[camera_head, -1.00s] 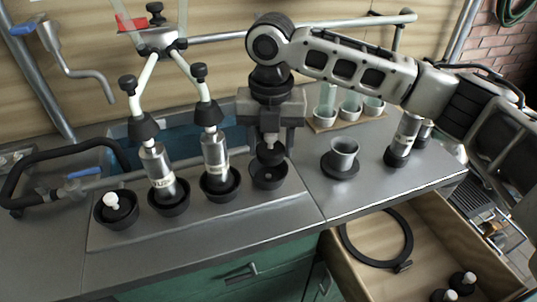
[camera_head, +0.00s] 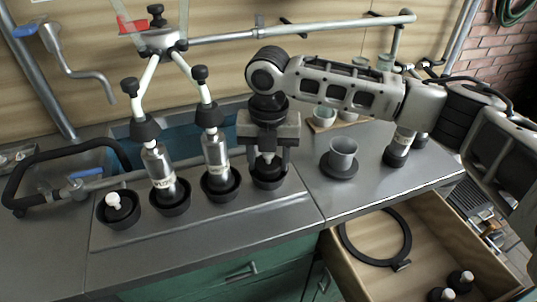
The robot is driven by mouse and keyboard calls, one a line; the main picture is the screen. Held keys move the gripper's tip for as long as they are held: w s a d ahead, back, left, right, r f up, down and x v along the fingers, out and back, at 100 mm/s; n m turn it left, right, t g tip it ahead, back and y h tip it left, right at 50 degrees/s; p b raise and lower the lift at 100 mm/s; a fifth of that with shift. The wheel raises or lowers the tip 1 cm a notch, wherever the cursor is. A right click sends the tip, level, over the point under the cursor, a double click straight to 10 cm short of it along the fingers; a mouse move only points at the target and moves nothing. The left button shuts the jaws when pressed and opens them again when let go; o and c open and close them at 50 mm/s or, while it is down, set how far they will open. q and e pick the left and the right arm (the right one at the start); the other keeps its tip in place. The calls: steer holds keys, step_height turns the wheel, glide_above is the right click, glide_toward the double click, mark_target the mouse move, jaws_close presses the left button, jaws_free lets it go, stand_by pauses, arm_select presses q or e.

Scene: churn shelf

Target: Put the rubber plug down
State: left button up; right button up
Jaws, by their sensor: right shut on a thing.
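My right gripper (camera_head: 268,160) points down over the rightmost black cup (camera_head: 270,183) in the row on the counter. It is shut on the dark rubber plug (camera_head: 267,165), which is partly hidden between its fingers. The plug is down at the cup's mouth, and I cannot tell whether it touches the cup's floor. My left gripper is not in view.
Two metal cylinders (camera_head: 159,170) stand in the middle cups, joined to white tubes above. The leftmost cup (camera_head: 122,219) holds a white-topped piece. A grey cup (camera_head: 342,155) stands right of my gripper. An open drawer (camera_head: 450,240) holds a black ring (camera_head: 376,262).

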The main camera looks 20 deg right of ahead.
steer(key=shift+s+f, duration=0.15)
steer(key=shift+f, duration=0.2)
steer(key=o, duration=0.9)
steer(key=shift+f, duration=0.1)
steer(key=shift+r+b, duration=0.3)
steer(key=shift+b, duration=0.1)
steer(key=shift+o, duration=0.4)
step_height(320, 180, up, 13)
steer(key=shift+f, duration=0.1)
